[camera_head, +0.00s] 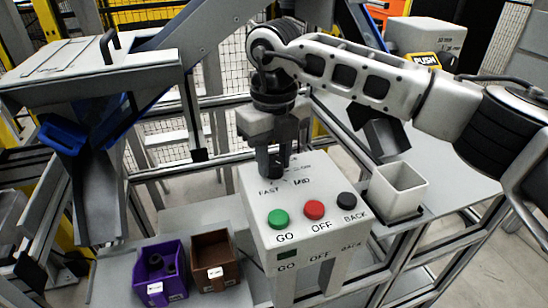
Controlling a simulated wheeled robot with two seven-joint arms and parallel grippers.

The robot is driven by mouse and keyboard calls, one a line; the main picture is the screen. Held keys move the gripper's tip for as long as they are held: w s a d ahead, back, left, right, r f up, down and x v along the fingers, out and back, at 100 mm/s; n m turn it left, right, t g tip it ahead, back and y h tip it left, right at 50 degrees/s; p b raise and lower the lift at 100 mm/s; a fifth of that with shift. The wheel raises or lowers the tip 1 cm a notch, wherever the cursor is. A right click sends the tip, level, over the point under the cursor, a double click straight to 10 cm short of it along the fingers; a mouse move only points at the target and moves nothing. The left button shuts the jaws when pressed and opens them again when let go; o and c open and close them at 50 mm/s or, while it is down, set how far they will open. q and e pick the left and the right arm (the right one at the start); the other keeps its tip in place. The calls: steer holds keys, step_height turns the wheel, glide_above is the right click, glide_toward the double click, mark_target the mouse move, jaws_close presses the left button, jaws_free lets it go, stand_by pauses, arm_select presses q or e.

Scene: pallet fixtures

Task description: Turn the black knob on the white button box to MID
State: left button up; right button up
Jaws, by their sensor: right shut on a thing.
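The white button box (285,200) stands in the middle of the view, with a green GO button (278,219), a red OFF button (314,210) and a black BACK button (346,201) along its near side. Behind them, the dial labels FAST and MID are printed on the top; another label farther right is too small to read surely. My right gripper (272,163) points down from above onto the dial and is shut on the black knob. The fingers hide the knob, so its pointer direction cannot be told. My left gripper is not in view.
A purple bin (173,284) with dark parts and a brown bin (226,279) stand left of the box. An open white container (396,205) stands close on its right. A metal chute with a blue part (63,137) is at left. Rails surround the area.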

mark_target(274, 160)
steer(key=shift+r, duration=0.1)
steer(key=o, duration=1)
step_height(274, 160, up, 16)
